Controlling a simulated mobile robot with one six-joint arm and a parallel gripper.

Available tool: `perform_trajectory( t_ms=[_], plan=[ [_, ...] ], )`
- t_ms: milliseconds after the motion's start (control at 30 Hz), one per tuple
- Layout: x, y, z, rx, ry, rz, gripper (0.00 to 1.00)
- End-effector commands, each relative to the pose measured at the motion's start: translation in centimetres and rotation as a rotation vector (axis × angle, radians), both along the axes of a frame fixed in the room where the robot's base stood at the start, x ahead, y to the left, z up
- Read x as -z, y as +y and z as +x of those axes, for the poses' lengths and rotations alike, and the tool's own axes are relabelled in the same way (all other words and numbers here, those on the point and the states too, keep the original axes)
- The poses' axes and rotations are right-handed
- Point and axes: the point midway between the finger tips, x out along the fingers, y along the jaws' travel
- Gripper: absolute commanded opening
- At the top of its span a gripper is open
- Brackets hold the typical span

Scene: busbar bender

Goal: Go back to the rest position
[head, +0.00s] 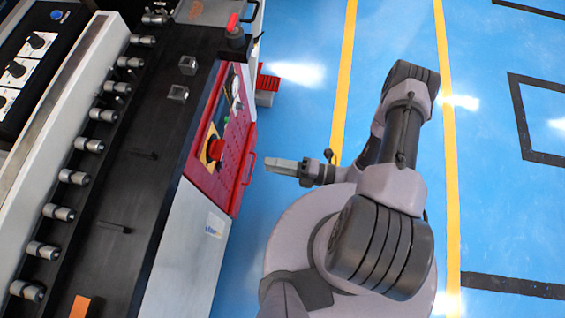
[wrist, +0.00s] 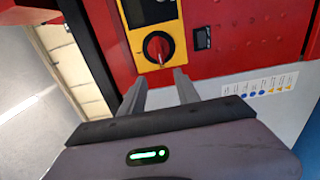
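My gripper (head: 272,165) is beside the machine, just right of its red front panel (head: 238,150) in the head view. In the wrist view my gripper (wrist: 160,77) shows two grey fingers set apart, with nothing held between them. Beyond the fingertips is a red rotary switch (wrist: 157,47) on a yellow plate (wrist: 138,40), fixed to a red panel (wrist: 245,40). The fingers look close to the switch, but I cannot tell whether they touch it. In the head view the arm reaches over the blue floor.
The machine's black bed (head: 140,190) fills the left, with several metal rollers (head: 73,177) along it. A red knob (head: 215,148) and a red handle (head: 250,168) stick out on the machine's right side. The blue floor (head: 490,190) with yellow lines is clear to the right.

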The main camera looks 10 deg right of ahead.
Motion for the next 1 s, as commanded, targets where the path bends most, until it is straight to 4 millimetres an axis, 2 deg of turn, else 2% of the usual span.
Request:
perform_trajectory(
  t_ms=[100, 200, 667, 767, 867, 900, 1000],
  plan=[
    [-0.1, -1.7, -0.6, 0.003, 0.001, 0.001, 0.38],
    [0.0, -2.3, -0.9, 0.0, 0.0, 0.0, 0.38],
    [-0.4, -2.5, -0.7, -0.014, -0.018, -0.012, 0.38],
    [-3.4, -3.4, 0.6, -0.127, -0.158, -0.11, 0.38],
    [-9.3, -4.2, 1.9, -0.359, -0.439, -0.292, 0.38],
    [-11.8, -4.3, 2.1, -0.464, -0.565, -0.369, 0.38],
    [-17.7, -4.4, 1.9, -0.722, -0.881, -0.555, 0.38]
  ],
)
